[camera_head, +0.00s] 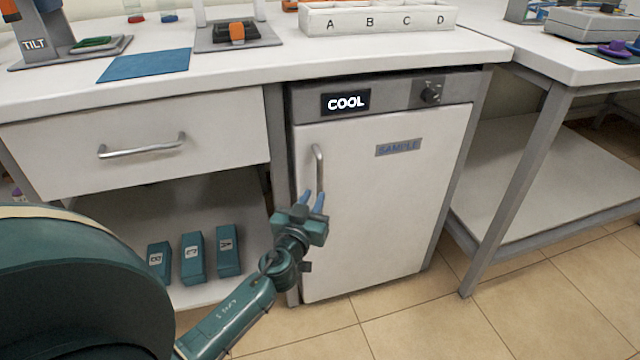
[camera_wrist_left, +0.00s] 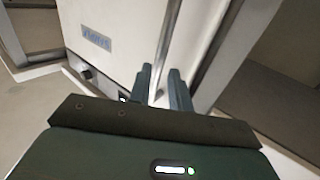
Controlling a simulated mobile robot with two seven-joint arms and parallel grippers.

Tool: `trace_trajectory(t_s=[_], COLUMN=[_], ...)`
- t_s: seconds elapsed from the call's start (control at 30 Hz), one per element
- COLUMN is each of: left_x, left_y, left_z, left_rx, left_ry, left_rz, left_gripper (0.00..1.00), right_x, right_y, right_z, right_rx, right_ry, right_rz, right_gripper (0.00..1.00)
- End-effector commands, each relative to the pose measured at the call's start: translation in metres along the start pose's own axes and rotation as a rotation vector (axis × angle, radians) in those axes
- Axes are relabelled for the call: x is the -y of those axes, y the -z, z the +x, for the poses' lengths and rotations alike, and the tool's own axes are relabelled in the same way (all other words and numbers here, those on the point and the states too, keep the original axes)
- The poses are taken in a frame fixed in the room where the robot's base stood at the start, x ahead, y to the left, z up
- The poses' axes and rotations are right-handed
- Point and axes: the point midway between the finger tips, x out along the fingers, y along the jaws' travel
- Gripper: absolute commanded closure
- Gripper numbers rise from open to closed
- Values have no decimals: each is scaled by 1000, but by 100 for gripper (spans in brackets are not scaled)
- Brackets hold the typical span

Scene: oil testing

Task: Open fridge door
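The fridge (camera_head: 385,200) stands under the counter, with a white door marked SAMPLE and a COOL display above it. Its door is shut. The vertical metal door handle (camera_head: 318,165) is at the door's left edge; it also shows in the left wrist view (camera_wrist_left: 171,42). My left gripper (camera_head: 312,199) is at the handle's lower part, its blue fingers pointing up toward the door. In the left wrist view the handle bar runs between the two fingers (camera_wrist_left: 161,84), which stand apart with narrow gaps beside the bar. My right gripper is out of view.
A closed drawer (camera_head: 215,135) with a bar handle is left of the fridge. Below it, several teal boxes (camera_head: 193,258) stand on a shelf. A side table (camera_head: 560,150) with a low shelf is at right. Tiled floor (camera_head: 400,315) before the fridge is clear.

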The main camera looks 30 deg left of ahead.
Motion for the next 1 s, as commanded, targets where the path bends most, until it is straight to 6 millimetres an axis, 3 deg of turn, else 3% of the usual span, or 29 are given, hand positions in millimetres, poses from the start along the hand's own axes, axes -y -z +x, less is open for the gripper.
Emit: trace_trajectory(t_s=[0.1, 0.33, 0.7, 0.93, 1.0], left_x=[0, 0, 0, 0, 0], left_y=[1, 0, 0, 0, 0], left_z=[24, 50, 55, 55, 55], left_rx=[-2, 0, 1, 0, 1], left_ry=[0, 0, 0, 0, 0], left_rz=[2, 0, 0, 0, 0], left_gripper=[80, 80, 80, 99, 100], right_x=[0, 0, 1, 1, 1], right_y=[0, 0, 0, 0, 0], right_z=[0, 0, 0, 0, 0], right_rx=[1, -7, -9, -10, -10], right_ry=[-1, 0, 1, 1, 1], right_rz=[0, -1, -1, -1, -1], right_gripper=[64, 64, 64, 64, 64])
